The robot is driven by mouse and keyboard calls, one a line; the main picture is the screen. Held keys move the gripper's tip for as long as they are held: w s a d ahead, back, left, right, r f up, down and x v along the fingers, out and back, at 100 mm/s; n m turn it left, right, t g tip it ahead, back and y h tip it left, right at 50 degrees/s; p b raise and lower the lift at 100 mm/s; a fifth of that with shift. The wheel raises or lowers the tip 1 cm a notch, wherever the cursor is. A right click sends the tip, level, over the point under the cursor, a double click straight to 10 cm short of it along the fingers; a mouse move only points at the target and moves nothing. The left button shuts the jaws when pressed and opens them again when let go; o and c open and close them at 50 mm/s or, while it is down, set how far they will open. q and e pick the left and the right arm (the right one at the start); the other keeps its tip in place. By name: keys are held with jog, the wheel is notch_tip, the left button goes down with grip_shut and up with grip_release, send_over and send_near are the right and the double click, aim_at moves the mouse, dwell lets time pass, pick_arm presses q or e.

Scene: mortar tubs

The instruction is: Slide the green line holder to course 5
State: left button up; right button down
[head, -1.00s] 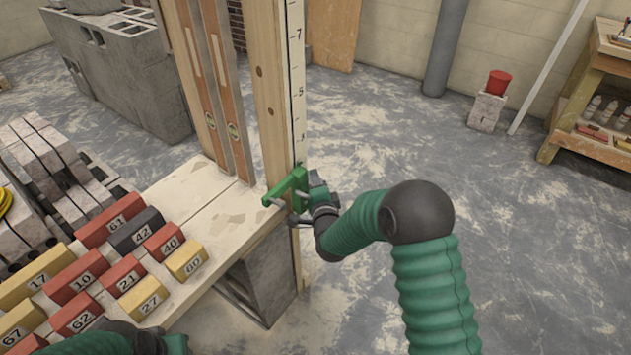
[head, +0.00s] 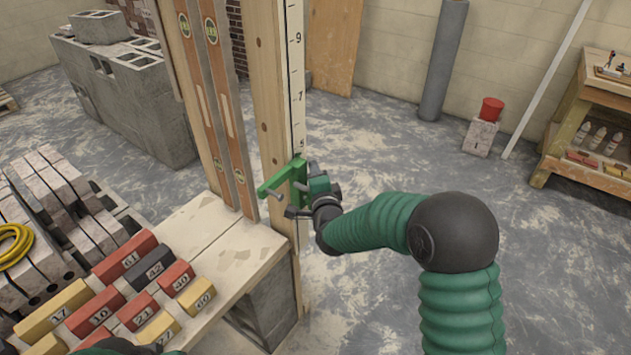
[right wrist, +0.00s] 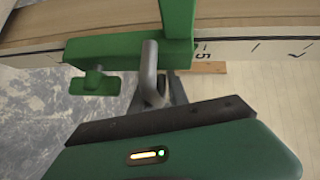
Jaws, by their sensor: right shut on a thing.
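The green line holder (head: 283,178) sits on the upright wooden post (head: 266,95), against the white numbered scale strip (head: 297,80). In the head view its top is just below the 5 mark. My right gripper (head: 300,196) is at the holder's right side, shut on it. In the right wrist view the green holder (right wrist: 120,50) spans the strip (right wrist: 250,50), with the 5 right beside its edge and the 7 farther right. A grey metal rod (right wrist: 149,75) crosses in front of the holder there. Only a bit of my left arm shows at the bottom left.
Numbered red, yellow and dark blocks (head: 137,310) lie on the bench (head: 225,245) at the left. Two spirit levels (head: 228,110) stand beside the post. Grey concrete blocks (head: 120,90) stand behind. The floor right of the post is open.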

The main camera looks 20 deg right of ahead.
jog(key=shift+r, duration=0.85)
jog(key=c, duration=1.5)
grip_release()
jog(key=shift+o, duration=0.2)
jog(key=shift+f, duration=0.1)
jog(key=v, duration=1.6)
jog(key=shift+s+p, duration=0.3)
jog(key=shift+s, duration=0.15)
jog(key=shift+f, duration=0.1)
